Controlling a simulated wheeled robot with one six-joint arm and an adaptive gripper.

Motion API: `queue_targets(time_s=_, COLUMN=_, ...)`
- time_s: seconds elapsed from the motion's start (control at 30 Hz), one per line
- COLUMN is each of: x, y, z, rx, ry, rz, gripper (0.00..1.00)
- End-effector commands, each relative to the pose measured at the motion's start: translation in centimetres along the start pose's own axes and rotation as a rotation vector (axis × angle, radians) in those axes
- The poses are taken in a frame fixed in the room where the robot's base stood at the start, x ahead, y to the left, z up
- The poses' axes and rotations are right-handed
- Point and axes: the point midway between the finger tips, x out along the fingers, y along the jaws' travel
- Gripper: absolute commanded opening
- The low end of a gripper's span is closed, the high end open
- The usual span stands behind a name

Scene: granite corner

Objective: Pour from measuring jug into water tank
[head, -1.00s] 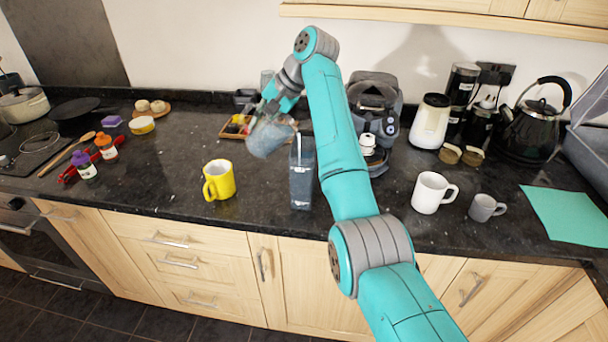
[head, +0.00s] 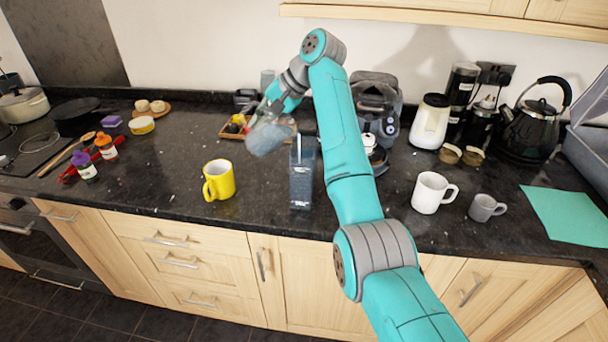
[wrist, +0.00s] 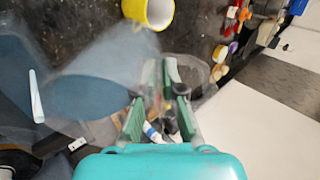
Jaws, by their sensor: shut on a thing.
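The clear measuring jug (head: 266,138) is held tilted above the counter, with its lower part to the left and its other end toward the tank. It also shows in the wrist view (wrist: 112,55), see-through, with a bluish area inside. My gripper (head: 270,108) is shut on the jug; its green fingers also show in the wrist view (wrist: 158,108). The clear, tall water tank (head: 302,180) stands upright on the counter, just right of the jug, with bluish contents. I cannot make out a stream between them.
A yellow mug (head: 219,181) stands left of the tank. A wooden tray (head: 232,134) lies behind the jug. A coffee machine (head: 377,100) stands behind my arm. A white mug (head: 431,192) and a grey mug (head: 485,207) stand to the right.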

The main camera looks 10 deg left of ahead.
Motion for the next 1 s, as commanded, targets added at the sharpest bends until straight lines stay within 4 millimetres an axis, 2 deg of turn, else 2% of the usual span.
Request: queue_targets(time_s=1.0, x=-0.72, y=-0.24, z=-0.03, rx=-0.001, ry=0.001, rz=-0.092, gripper=0.00)
